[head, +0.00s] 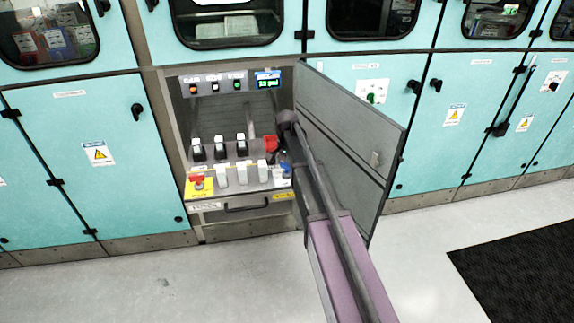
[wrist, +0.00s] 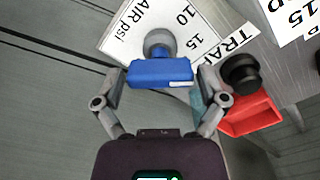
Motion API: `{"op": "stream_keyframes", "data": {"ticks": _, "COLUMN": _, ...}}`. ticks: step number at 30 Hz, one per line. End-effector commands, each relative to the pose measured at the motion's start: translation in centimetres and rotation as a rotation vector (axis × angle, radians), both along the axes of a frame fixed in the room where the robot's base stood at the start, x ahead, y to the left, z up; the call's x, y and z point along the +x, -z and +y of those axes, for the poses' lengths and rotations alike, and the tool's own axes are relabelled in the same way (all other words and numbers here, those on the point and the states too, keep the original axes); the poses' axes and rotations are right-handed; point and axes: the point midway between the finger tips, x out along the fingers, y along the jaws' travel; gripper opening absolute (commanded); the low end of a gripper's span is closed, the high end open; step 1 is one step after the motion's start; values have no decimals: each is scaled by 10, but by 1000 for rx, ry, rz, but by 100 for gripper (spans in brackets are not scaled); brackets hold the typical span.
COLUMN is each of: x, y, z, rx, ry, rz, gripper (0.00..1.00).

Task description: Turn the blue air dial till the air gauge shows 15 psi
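The blue air dial (wrist: 160,73) sits on a grey round base in the wrist view, on a white plate (wrist: 128,48) marked "AIR psi" with 10 and 15. My gripper (wrist: 162,76) has one finger at each end of the dial's blue handle. The fingers lie very close to it; I cannot tell whether they press on it. In the head view the blue dial (head: 287,170) is at the right end of the lower row of controls, just below my gripper. The lit blue air gauge (head: 268,83) at the upper right of the panel shows a psi value too blurred to read surely.
A red part (wrist: 252,115) with a black knob (wrist: 239,74) stands close to the right finger. Black switches (head: 219,148), white levers (head: 240,174) and a red dial (head: 197,180) are to the left. The open cabinet door (head: 350,140) stands right of my arm.

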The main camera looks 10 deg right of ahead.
Motion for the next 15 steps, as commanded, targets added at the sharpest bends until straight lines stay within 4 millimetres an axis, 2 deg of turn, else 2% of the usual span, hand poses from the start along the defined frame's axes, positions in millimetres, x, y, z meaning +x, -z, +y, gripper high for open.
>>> {"op": "stream_keyframes", "data": {"ticks": 15, "x": 0, "y": 0, "z": 0, "rx": 0, "ry": 10, "rz": 0, "gripper": 100}}
